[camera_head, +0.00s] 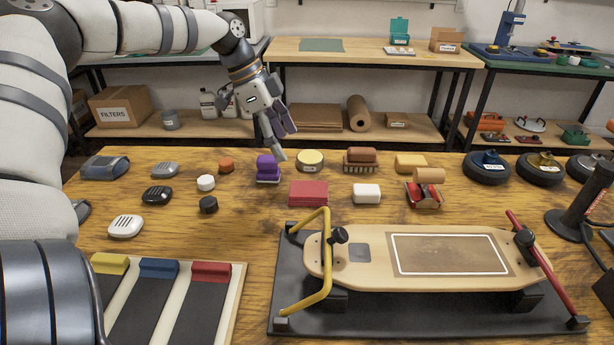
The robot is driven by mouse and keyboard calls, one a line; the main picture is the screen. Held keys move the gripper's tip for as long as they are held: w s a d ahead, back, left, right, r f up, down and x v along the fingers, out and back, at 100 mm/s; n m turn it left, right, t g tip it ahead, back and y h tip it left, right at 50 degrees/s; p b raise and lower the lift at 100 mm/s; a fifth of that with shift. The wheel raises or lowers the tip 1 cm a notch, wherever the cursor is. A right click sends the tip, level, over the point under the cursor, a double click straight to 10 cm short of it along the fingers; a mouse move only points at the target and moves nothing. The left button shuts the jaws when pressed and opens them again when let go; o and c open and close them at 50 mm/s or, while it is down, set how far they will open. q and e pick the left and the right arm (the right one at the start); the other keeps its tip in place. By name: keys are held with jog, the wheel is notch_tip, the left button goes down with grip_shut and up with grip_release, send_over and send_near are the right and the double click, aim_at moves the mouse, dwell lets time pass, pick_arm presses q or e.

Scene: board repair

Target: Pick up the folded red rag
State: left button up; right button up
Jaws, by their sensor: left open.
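The folded red rag (308,193) lies flat on the wooden table, near the middle, just behind the skateboard deck (345,250). My left gripper (279,146) hangs above the table's back part, up and a little left of the rag. It is open and empty, apart from the rag, with its fingers pointing down. My right gripper is not in view.
A purple brush (267,169), a yellow-lidded tin (309,160), a brown brush (360,160) and a white block (366,193) stand around the rag. Bare table lies left of the rag.

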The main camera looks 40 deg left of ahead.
pick_arm(q)
jog(key=b, duration=0.2)
send_over(307, 189)
jog(key=s+a, duration=0.2)
jog(key=a, duration=0.1)
jog(key=f, duration=0.6)
jog(key=shift+w+d, duration=0.25)
jog(key=x, duration=0.5)
jog(key=shift+d+f+b, duration=0.25)
jog(key=shift+d+b, duration=0.15)
jog(key=shift+r, duration=0.2)
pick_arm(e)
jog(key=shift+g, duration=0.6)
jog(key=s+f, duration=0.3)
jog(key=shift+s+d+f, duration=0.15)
pick_arm(q)
jog(key=shift+f, duration=0.2)
jog(key=shift+c, duration=0.6)
jog(key=c, duration=0.9)
